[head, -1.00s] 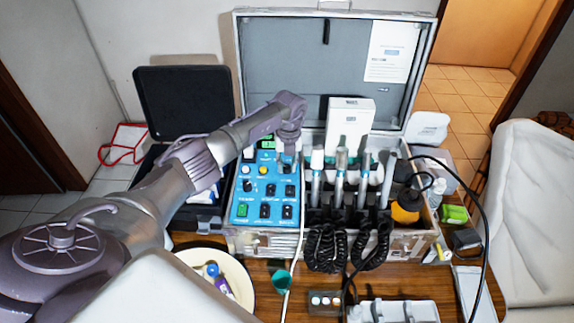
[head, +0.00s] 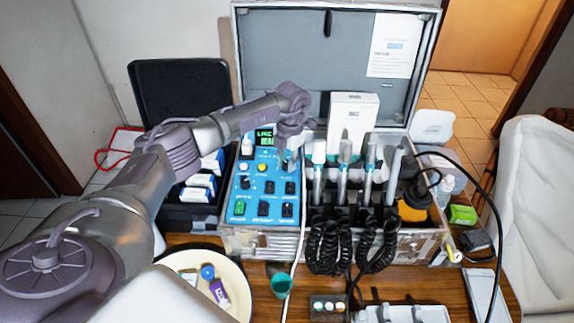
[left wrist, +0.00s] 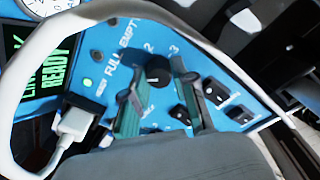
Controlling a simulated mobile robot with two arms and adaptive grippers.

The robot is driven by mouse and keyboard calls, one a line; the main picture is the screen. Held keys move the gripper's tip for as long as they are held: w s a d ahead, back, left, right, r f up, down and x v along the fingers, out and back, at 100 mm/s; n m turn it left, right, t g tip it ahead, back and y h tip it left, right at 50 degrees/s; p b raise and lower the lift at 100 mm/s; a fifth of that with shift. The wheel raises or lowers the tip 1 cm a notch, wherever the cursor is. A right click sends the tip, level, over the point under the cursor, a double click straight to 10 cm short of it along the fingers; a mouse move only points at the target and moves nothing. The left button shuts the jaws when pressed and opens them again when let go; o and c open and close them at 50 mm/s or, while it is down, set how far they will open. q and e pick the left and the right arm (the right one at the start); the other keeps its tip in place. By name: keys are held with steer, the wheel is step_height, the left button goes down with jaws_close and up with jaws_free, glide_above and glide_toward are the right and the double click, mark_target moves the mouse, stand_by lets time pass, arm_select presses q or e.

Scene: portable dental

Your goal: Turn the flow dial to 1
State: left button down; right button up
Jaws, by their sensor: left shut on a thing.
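The flow dial (left wrist: 158,70) is a dark round knob on the blue control panel (left wrist: 98,62), with the numbers 2 and 3 printed near it in the left wrist view. My left gripper (left wrist: 158,92) is shut on the dial, one finger on each side. In the head view, my left gripper (head: 288,158) points down at the upper right of the panel (head: 248,208) and hides the dial. Which number the dial points to cannot be told. My right gripper is not in view.
A green-lit display (head: 264,138) reads partly "READY". Dental handpieces (head: 343,165) stand just right of the panel, with coiled black cords (head: 328,248) below. A white box (head: 352,115) stands behind them. A round tray (head: 240,285) sits at the front left.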

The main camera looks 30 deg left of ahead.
arm_select(q)
steer(key=shift+m+b, duration=0.4)
steer(key=shift+m, duration=0.4)
steer(key=shift+r, duration=0.1)
steer(key=c, duration=0.9)
jaws_free()
steer(key=r, duration=0.8)
steer(key=d+r, duration=0.1)
steer(key=r, duration=0.3)
steer(key=shift+s+f, duration=0.1)
steer(key=shift+f, duration=0.05)
